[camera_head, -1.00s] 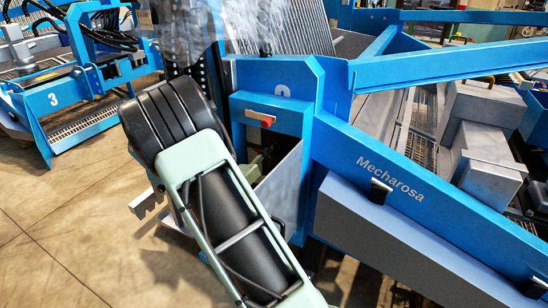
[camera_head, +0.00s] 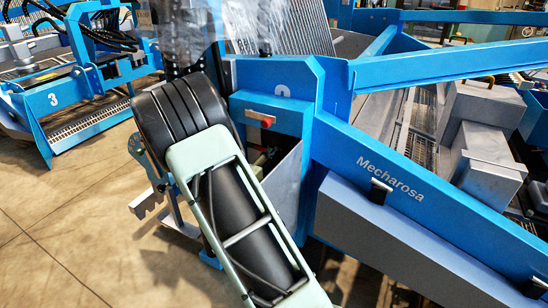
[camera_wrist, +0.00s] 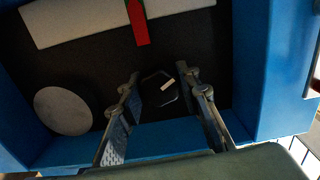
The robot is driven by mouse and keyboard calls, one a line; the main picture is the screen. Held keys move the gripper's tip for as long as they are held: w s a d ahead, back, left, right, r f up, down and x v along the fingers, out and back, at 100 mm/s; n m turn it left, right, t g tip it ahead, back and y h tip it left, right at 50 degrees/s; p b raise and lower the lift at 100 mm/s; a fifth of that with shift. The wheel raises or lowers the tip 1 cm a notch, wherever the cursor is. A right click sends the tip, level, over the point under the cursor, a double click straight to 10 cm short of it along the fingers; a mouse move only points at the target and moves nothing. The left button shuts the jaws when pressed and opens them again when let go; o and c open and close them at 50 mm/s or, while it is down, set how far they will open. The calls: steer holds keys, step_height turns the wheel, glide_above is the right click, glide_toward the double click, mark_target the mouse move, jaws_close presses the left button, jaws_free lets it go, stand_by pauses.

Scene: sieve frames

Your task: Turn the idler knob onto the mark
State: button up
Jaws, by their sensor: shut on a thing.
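In the wrist view, a dark knob (camera_wrist: 157,97) with a short pale line on it sits on a dark panel, between the two fingers of my gripper (camera_wrist: 161,88). The fingers are shut on the knob, one on its left and one on its right. The pale line points up and slightly right. Above the knob, a red strip (camera_wrist: 138,24) reaches down from a pale plate (camera_wrist: 75,22). A bit of green shows beside the red at the top edge. In the head view my arm hides the gripper and knob.
A grey disc (camera_wrist: 62,110) lies left of the knob. Blue walls (camera_wrist: 249,70) close in the panel on both sides. In the head view, the blue machine frame (camera_head: 335,125) stands right of my arm, and open floor (camera_head: 65,225) lies to the left.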

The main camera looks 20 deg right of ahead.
steer(key=o, duration=1.2)
steer(key=v, duration=1.2)
steer(key=shift+a, duration=0.1)
